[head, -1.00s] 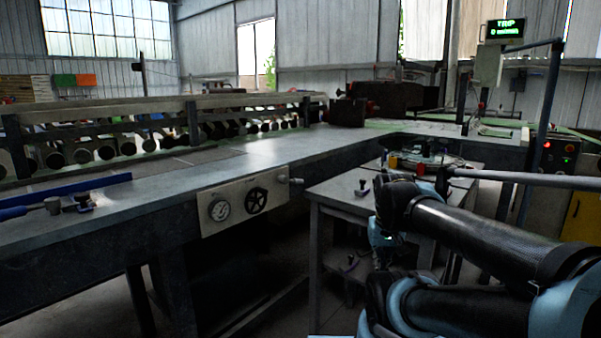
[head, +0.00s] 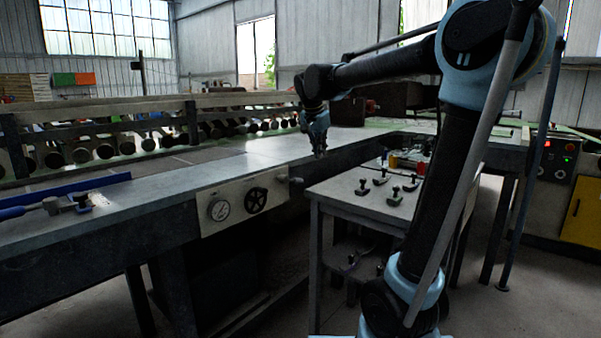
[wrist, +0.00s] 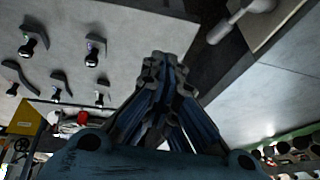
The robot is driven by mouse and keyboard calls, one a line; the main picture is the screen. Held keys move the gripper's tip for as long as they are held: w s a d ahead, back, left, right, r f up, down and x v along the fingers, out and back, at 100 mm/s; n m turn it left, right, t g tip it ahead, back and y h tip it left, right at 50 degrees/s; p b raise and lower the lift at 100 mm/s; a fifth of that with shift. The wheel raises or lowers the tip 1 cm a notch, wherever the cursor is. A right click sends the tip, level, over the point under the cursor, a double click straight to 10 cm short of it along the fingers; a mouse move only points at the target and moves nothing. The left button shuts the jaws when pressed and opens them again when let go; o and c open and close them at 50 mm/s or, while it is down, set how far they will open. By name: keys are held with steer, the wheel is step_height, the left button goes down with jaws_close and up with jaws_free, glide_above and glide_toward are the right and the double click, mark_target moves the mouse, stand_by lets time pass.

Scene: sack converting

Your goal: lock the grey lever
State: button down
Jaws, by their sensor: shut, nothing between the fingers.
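A grey lever (head: 291,180) with a rounded end sticks out at the right end of the gauge panel, on the bench's front side. In the wrist view a grey rod-like handle (wrist: 232,24), apparently the same lever, shows at the top right, apart from my fingers. My gripper (head: 319,154) is above the bench edge, up and to the right of the lever in the head view. In the wrist view my gripper (wrist: 160,58) has its fingers together, with nothing between them. I cannot tell the lever's lock state.
The panel (head: 238,203) carries a gauge and black handwheel. A side table (head: 345,196) holds several dark clamp-like parts. A blue-handled piece (head: 25,211) lies on the long bench (head: 150,190) at left. Above the bench near my gripper is free room.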

steer(key=w+a+r+m, duration=0.1)
steer(key=w+a+r, duration=0.1)
steer(key=w+a, duration=0.3)
steer(key=shift+w+a+r+t, duration=0.15)
steer(key=shift+a+r+t, duration=0.25)
steer(key=shift+a, duration=0.65)
glide_above(302, 180)
step_height(302, 180, down, 12)
steer(key=shift+r, duration=0.25)
steer(key=shift+a+f, duration=0.2)
steer(key=shift+f, duration=0.4)
steer(key=shift+a, duration=0.15)
steer(key=shift+f, duration=0.15)
